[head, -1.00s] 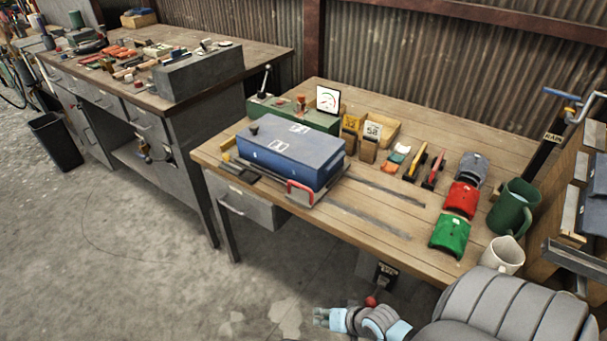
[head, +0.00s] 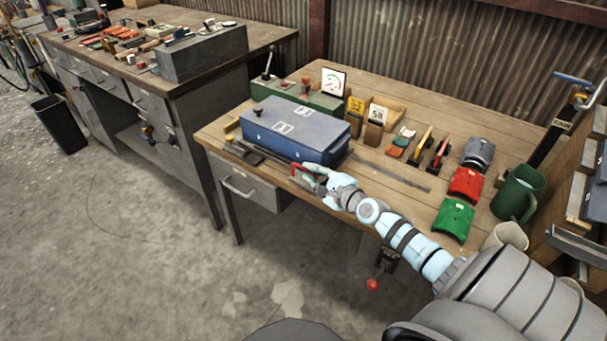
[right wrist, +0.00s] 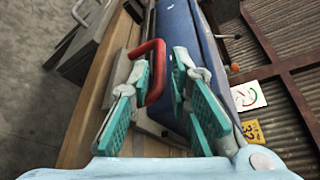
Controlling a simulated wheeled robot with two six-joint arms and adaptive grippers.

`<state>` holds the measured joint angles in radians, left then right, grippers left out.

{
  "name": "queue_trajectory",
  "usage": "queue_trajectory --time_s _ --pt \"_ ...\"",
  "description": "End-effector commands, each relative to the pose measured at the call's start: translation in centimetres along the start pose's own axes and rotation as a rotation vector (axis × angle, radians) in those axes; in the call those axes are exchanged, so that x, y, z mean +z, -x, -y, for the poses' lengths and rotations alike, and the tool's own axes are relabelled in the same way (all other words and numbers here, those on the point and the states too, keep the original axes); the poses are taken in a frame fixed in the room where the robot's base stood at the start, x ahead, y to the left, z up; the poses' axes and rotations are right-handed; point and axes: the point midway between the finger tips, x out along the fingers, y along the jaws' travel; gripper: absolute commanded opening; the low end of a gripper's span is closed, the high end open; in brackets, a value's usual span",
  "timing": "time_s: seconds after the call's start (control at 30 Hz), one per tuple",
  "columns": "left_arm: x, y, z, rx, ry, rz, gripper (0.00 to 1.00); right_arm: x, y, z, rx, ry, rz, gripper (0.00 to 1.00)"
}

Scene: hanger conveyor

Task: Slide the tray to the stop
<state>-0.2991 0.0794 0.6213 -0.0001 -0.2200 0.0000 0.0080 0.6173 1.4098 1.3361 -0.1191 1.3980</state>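The grey tray (head: 283,160) carries a blue box (head: 296,137) near the left end of the wooden table. The red handle (head: 301,169) stands at the tray's right front. My right gripper (head: 318,177) is at this handle and partly covers it. In the right wrist view, the red handle (right wrist: 155,62) lies between the two teal-padded fingers of my right gripper (right wrist: 160,62). The fingers are apart, with a visible gap on the box side. The blue box (right wrist: 185,45) is just beyond the fingers. I cannot clearly make out the stop. My left gripper is not in view.
Dark rails (head: 390,172) run along the table right of the tray. Red (head: 465,184) and green (head: 455,219) curved pieces and a green mug (head: 517,190) stand at the right. A green case (head: 290,92) is behind the box.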

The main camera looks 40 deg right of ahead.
Motion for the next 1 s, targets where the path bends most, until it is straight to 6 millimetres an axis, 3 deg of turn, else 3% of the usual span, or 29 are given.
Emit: queue_trajectory --time_s 0.1,0.3,0.57,0.7,1.0 --pt "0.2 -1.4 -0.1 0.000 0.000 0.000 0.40 -0.2 -2.2 -0.3 -0.001 -0.001 0.001 0.18" --pt "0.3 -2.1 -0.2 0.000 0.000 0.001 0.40 0.0 -4.0 -0.2 0.002 0.000 0.001 0.18" --pt "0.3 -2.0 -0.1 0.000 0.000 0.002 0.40 0.1 -4.1 -0.1 0.002 0.001 0.001 0.18" --pt "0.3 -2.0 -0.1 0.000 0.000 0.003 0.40 0.1 -4.1 -0.1 0.002 0.001 0.001 0.00" --pt "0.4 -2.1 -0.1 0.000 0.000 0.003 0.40 0.1 -4.2 -0.1 0.002 0.001 0.001 0.00"
